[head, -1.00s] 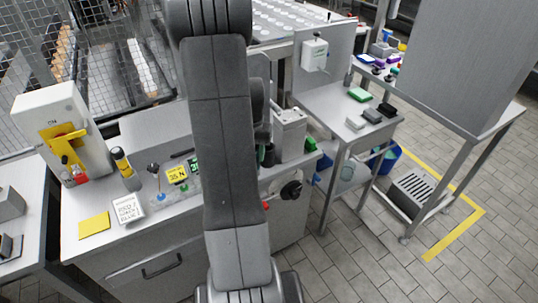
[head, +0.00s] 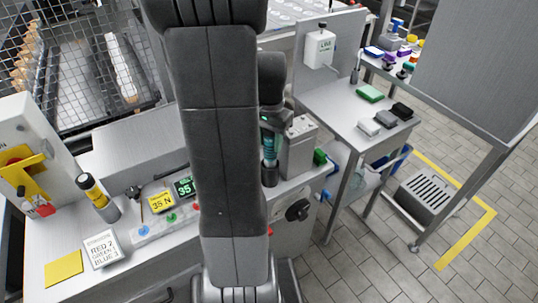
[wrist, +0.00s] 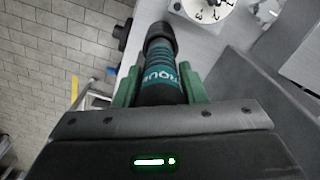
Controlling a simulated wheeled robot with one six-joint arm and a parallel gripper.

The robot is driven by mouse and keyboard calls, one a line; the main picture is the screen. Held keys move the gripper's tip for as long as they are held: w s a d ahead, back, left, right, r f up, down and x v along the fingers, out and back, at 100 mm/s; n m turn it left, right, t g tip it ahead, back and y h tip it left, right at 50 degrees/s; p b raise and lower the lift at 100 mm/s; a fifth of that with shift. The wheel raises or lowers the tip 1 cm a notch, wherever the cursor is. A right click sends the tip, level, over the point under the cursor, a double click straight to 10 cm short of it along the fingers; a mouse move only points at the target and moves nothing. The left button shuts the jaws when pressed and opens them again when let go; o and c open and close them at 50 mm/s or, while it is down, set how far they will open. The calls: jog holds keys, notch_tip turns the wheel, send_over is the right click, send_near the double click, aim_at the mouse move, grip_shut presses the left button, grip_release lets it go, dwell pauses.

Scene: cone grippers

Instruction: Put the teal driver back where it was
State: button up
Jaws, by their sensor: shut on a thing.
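The teal driver (wrist: 160,62) is dark with teal bands and lettering. My gripper (wrist: 160,90) is shut on it, with one green finger on each side. In the wrist view the driver's dark end points away from the gripper. In the head view the driver (head: 270,143) hangs roughly upright just right of my arm link, in front of a grey box-shaped unit. My gripper there (head: 272,112) is partly hidden behind my arm. Whether the driver's lower end touches the bench cannot be told.
A yellow-banded dark tool (head: 97,196) stands on the left bench. The grey unit (head: 298,150) stands close beside the driver. A side table (head: 345,108) is at right.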

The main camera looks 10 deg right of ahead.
aim_at(270, 152)
jog(key=shift+f, duration=2.3)
jog(key=shift+f, duration=0.15)
jog(key=o, duration=1.1)
notch_tip(270, 152, up, 12)
jog(key=shift+r, duration=0.15)
